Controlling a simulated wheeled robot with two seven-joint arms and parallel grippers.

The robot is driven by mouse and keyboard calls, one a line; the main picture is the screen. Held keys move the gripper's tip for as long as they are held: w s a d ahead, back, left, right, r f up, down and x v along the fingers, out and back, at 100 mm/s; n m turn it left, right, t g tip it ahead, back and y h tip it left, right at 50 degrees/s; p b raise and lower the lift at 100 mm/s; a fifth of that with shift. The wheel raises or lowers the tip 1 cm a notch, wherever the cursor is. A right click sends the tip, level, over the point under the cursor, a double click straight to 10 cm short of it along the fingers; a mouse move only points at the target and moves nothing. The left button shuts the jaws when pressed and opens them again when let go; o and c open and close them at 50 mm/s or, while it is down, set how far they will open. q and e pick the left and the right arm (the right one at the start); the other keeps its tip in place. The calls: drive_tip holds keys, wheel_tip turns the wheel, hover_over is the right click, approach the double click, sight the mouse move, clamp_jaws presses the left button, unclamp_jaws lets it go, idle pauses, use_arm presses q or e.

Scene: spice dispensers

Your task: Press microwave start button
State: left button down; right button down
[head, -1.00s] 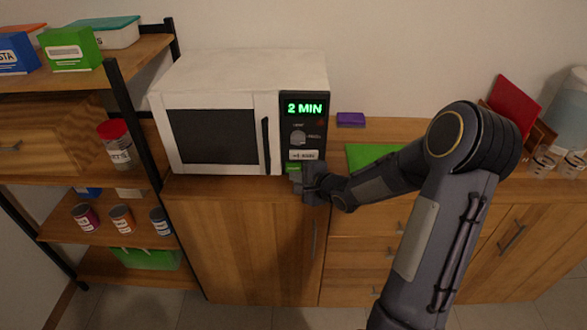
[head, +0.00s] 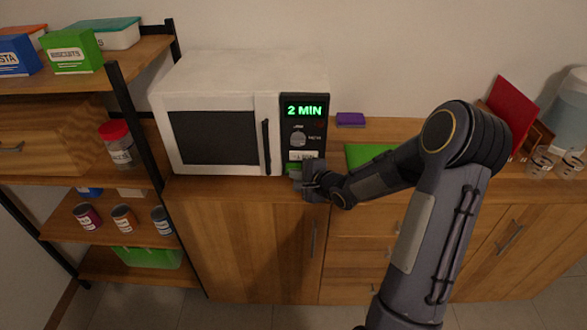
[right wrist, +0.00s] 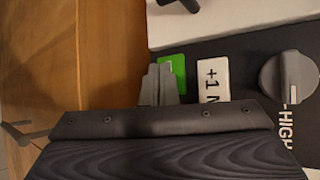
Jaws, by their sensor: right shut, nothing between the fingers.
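The white microwave (head: 240,72) stands on the wooden counter with its door shut. Its black control panel has a display (head: 304,110) lit green with "2 MIN", a grey knob (head: 298,139) and a white "+1 MIN" button (head: 303,155). The green button (head: 291,167) is at the bottom of the panel, partly hidden by my right gripper (head: 297,177). In the right wrist view the shut, empty fingertips (right wrist: 160,82) overlap the edge of the green button (right wrist: 176,70), beside the white button (right wrist: 213,80). I cannot tell whether they touch it. My left gripper is out of view.
A shelf rack (head: 118,80) with boxes and jars stands at the left. A purple block (head: 350,119) and a green board (head: 367,155) lie on the counter right of the microwave. Glasses (head: 540,161) and a red board (head: 512,112) stand at the far right.

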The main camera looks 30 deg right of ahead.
drive_tip(key=shift+w+d, duration=0.1)
drive_tip(key=shift+w, duration=0.1)
drive_tip(key=shift+s, duration=0.15)
idle(0.4)
drive_tip(key=shift+s+a, duration=0.4)
drive_tip(key=shift+s, duration=0.15)
drive_tip(key=s+a, duration=0.1)
drive_tip(key=s, duration=0.2)
drive_tip(key=s+a, duration=0.1)
drive_tip(key=shift+s+a, duration=0.15)
drive_tip(key=shift+a, duration=0.15)
idle(0.8)
